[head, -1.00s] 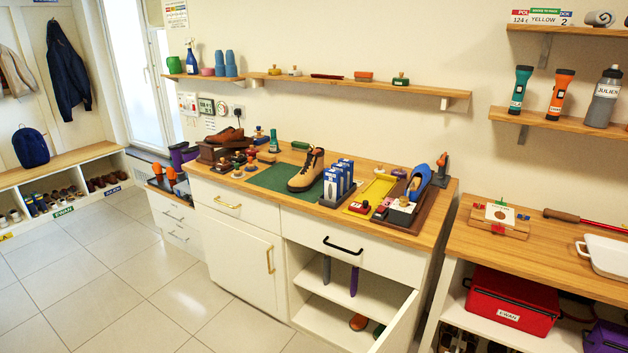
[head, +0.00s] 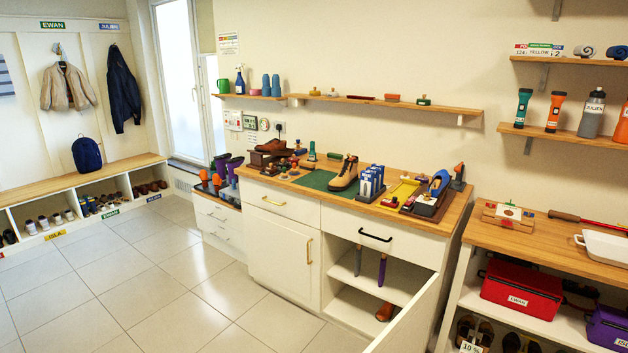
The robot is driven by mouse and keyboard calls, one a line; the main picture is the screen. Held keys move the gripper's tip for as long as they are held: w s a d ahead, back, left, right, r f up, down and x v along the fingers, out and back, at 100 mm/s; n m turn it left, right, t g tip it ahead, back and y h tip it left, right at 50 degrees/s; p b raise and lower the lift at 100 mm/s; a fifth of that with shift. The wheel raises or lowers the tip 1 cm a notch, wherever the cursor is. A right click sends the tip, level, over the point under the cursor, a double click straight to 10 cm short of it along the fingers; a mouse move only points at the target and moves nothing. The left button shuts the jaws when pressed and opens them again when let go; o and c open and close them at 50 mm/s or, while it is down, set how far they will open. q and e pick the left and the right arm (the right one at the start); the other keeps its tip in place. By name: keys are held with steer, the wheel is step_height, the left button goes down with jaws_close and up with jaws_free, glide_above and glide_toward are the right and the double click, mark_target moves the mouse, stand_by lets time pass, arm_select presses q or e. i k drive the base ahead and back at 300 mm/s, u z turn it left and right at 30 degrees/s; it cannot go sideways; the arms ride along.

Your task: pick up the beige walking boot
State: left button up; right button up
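A beige walking boot (head: 345,174) with a dark sole and collar stands upright on the green mat (head: 316,181) on the wooden counter, in the middle of the head view. Neither of my grippers shows in the head view.
A cabinet door (head: 408,318) stands open below, sticking out over the floor. A second bench (head: 549,234) is at the right. The tiled floor (head: 160,270) at left is clear.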

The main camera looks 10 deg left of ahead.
mark_target(347, 175)
steer(key=u, duration=1.25)
steer(key=i, duration=3.25)
steer(key=z, duration=3.3)
steer(key=i, duration=0.5)
steer(key=u, duration=0.1)
